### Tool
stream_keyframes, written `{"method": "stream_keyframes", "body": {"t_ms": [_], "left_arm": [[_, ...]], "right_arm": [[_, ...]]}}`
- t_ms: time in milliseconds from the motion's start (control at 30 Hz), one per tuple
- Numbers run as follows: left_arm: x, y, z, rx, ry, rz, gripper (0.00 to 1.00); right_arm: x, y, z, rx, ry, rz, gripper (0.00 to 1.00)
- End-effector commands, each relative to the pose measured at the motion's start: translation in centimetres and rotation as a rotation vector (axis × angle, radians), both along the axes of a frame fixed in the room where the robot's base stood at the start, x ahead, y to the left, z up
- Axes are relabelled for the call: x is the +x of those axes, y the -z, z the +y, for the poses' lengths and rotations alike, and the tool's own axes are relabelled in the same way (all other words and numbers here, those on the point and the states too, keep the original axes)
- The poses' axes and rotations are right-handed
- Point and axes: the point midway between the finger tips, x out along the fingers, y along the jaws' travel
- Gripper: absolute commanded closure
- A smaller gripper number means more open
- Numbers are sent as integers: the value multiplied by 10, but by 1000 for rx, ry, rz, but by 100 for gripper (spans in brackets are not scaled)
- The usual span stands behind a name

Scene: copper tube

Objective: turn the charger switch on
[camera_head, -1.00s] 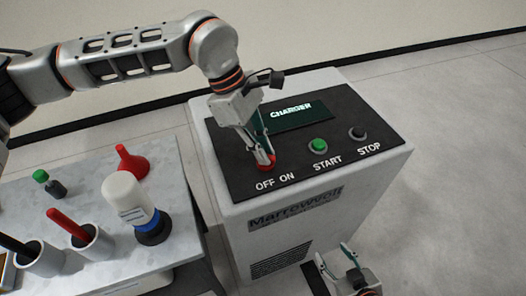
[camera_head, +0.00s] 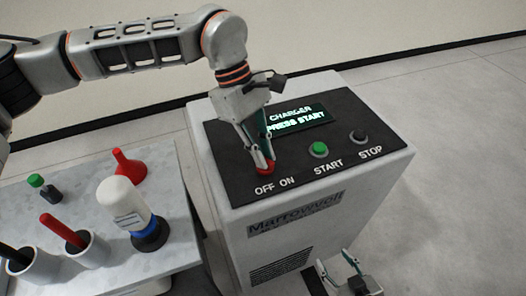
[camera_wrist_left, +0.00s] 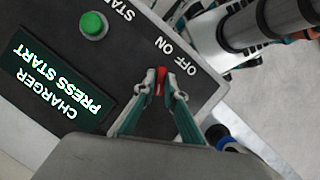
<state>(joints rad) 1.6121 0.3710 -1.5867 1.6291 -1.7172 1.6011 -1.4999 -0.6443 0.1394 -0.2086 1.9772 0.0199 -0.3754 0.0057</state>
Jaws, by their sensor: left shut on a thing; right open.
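The charger (camera_head: 290,210) is a pale box with a dark top panel. Its red switch (camera_wrist_left: 160,82) sits above the OFF ON label, and in the head view (camera_head: 264,168) it is partly hidden by my fingers. My left gripper (camera_head: 262,163) reaches down from above and is shut on the red switch, with a fingertip on each side of it in the left wrist view (camera_wrist_left: 160,80). The charger's screen (camera_head: 296,118) is lit and reads CHARGER, PRESS START. My right gripper (camera_head: 337,270) is open and empty, low in front of the charger.
A green START button (camera_head: 319,149) and a black STOP button (camera_head: 359,136) are on the same panel. A grey table (camera_head: 120,262) on the left holds a white bottle (camera_head: 122,203), a red funnel (camera_head: 129,167) and cups. Floor to the right is clear.

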Motion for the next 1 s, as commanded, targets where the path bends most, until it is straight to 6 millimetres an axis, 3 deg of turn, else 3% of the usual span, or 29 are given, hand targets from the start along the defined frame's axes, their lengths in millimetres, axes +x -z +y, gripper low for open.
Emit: {"method": "stream_keyframes", "body": {"t_ms": [67, 100, 167, 633, 1000], "left_arm": [[0, 0, 0, -1, 2, -3, 100], [0, 0, 0, -1, 2, -3, 86], [0, 0, 0, -1, 2, -3, 72], [3, -9, 3, 0, -1, -2, 72], [20, -74, 24, -1, -3, -5, 72]], "right_arm": [[0, 0, 0, 0, 0, -1, 51], [0, 0, 0, 0, 0, -1, 51], [0, 0, 0, 0, 0, -1, 51], [1, 0, -1, -3, -2, -3, 51], [0, 0, 0, 0, -1, -1, 51]]}}
